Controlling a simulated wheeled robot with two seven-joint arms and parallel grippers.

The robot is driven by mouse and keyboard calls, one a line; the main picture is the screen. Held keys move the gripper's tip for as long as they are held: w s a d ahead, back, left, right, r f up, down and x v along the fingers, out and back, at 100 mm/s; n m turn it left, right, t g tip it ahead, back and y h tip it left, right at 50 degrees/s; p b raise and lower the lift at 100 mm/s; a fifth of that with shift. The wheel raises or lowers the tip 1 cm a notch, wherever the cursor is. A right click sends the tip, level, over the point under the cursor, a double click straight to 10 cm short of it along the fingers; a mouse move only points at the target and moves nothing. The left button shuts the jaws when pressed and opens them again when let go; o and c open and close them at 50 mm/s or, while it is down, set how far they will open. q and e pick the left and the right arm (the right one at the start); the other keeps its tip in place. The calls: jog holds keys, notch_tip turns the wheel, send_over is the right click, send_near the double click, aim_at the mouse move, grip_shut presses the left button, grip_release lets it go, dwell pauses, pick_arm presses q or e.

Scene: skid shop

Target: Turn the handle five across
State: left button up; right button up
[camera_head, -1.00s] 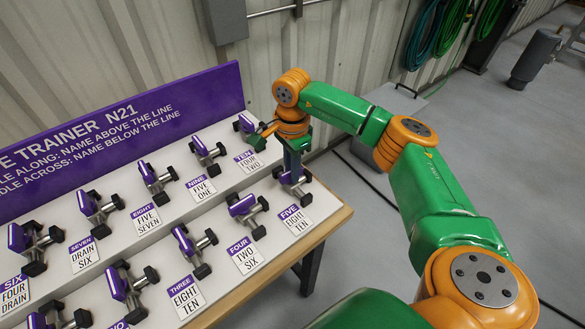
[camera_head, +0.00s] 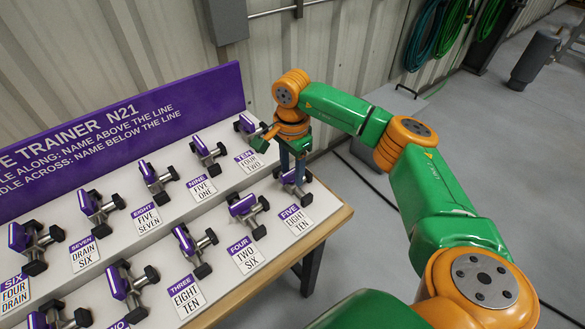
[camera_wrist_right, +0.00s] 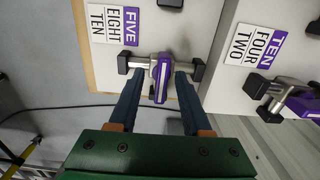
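Valve five, with its card FIVE / EIGHT TEN (camera_head: 296,219), is at the right end of the front row. Its purple handle (camera_wrist_right: 160,78) shows in the wrist view, its long side crosswise to the metal pipe with black end caps. My right gripper (camera_head: 292,172) is down at this valve. In the wrist view its two blue fingers (camera_wrist_right: 158,88) stand on either side of the handle, with a gap on each side. In the head view the fingers partly hide the valve. My left gripper is not in view.
Valve four (camera_head: 247,210) stands to the left, and valve ten (camera_head: 252,130) is behind in the back row. The purple sign panel (camera_head: 120,130) rises behind the board. The wooden table edge (camera_head: 325,225) is close on the right, with open floor beyond.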

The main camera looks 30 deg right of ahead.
aim_at(292, 171)
jog(key=shift+w+r, duration=0.1)
jog(key=shift+w, duration=0.05)
notch_tip(292, 171, up, 7)
jog(key=shift+f+b, duration=0.1)
jog(key=shift+b, duration=0.3)
